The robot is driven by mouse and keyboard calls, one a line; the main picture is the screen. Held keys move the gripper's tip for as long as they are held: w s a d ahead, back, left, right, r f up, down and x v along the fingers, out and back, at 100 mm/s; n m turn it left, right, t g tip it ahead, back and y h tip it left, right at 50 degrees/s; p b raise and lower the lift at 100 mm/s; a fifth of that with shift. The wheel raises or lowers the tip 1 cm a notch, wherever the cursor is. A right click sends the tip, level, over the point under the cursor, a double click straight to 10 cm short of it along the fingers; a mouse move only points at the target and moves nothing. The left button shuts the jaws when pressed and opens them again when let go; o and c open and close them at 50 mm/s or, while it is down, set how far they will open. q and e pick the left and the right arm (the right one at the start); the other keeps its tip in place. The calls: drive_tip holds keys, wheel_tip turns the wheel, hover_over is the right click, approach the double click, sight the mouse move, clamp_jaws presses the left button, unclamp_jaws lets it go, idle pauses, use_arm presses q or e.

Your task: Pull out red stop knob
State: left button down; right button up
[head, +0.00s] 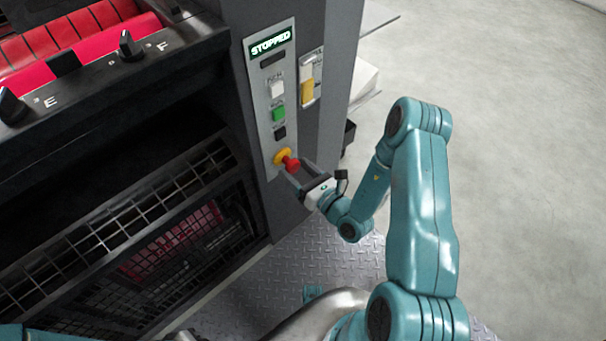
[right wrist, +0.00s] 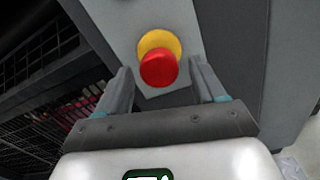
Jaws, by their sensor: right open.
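The red stop knob (head: 292,164) sits on a yellow base (head: 282,156) at the lower end of a light grey control panel. It also shows in the right wrist view (right wrist: 158,69), with its yellow collar behind it. My right gripper (head: 296,172) is at the knob. In the right wrist view its two fingers (right wrist: 160,85) are apart, one on each side and a little below the knob, with gaps between. It holds nothing. My left gripper is not in view.
Above the knob, the control panel (head: 259,99) carries a black, a green (head: 278,114) and a white button, and a lit display reading STOPPED (head: 270,42). The dark machine with mesh guards (head: 120,240) stands to the left. Open floor (head: 510,130) lies to the right.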

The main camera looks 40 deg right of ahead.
drive_tip(key=s+d+p, duration=0.1)
drive_tip(key=s, duration=1.5)
drive_tip(key=shift+p, duration=0.35)
